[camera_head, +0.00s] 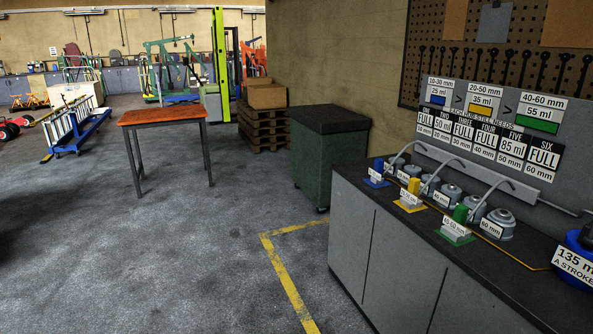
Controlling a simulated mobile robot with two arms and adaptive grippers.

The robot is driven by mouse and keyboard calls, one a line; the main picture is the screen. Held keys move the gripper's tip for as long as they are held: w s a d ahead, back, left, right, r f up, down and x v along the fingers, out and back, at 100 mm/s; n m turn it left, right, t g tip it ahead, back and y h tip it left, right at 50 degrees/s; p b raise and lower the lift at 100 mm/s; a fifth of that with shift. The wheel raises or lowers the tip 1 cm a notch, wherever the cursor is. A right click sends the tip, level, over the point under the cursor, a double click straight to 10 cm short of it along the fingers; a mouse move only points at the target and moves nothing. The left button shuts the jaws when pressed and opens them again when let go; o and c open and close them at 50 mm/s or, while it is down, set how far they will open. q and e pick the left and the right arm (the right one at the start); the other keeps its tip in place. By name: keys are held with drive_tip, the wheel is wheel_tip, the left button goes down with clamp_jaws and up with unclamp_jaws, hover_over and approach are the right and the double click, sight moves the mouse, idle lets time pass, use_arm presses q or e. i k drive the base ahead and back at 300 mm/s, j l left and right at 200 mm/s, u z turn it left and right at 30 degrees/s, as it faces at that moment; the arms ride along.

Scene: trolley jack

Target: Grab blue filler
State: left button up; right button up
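The blue filler (378,167) stands upright on the dark top of the grey cabinet counter (455,262), at its far left end. It has a white label on its front and a thin grey spout or lever reaching up to the right behind it. A yellow filler (411,192) and a green filler (459,222) stand nearer along the same counter. Neither of my grippers is in view, so nothing is seen touching the blue filler.
Several grey cylinders (498,226) with mm labels line the counter behind the fillers. A blue container (578,258) stands at the right edge. A green cabinet (328,160) stands beyond the counter. The floor left of the yellow line (287,283) is clear toward the orange-topped table (162,116).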

sight(377, 174)
drive_tip(key=i+z, duration=0.1)
drive_tip(key=i, duration=0.45)
drive_tip(key=i+j+z, duration=0.1)
drive_tip(key=i, duration=0.4)
drive_tip(key=i+j+z, duration=0.1)
drive_tip(key=i, duration=0.45)
drive_tip(key=i+j+z, duration=0.1)
drive_tip(key=i, duration=0.4)
drive_tip(key=j, duration=0.1)
